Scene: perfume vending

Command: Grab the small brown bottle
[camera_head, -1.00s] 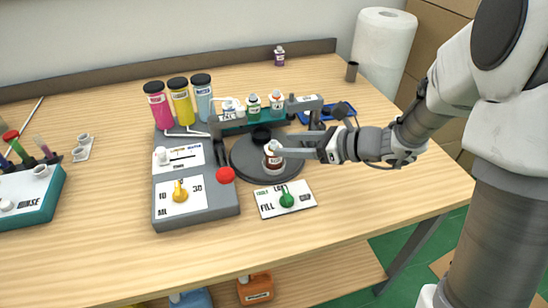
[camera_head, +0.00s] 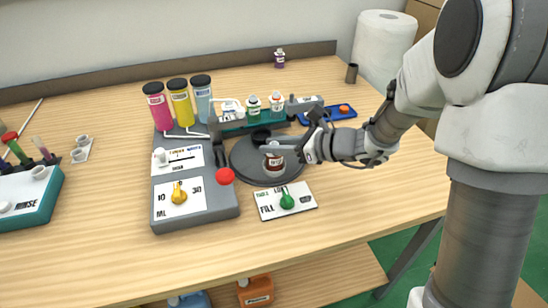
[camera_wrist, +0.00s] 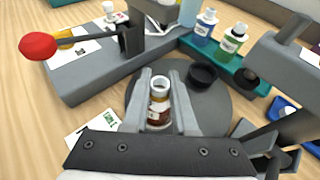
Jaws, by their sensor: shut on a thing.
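The small brown bottle (camera_head: 274,165) has a pale label and stands upright at the round dark grey plate (camera_head: 242,163). In the wrist view the bottle (camera_wrist: 158,108) shows a white open neck and sits between the two grey fingers. My gripper (camera_head: 276,150) reaches in from the right and is shut on the bottle; its fingers also show in the wrist view (camera_wrist: 160,88). I cannot tell whether the bottle's base touches the plate. A black round cup (camera_wrist: 203,76) is just behind it on the plate.
A grey dosing station (camera_head: 205,205) with a red knob (camera_head: 225,176) stands left. A fill card with a green knob (camera_head: 287,202) lies in front. Several bottles stand on a teal rack behind. A blue tray (camera_head: 330,114) is behind my arm. The table's front is clear.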

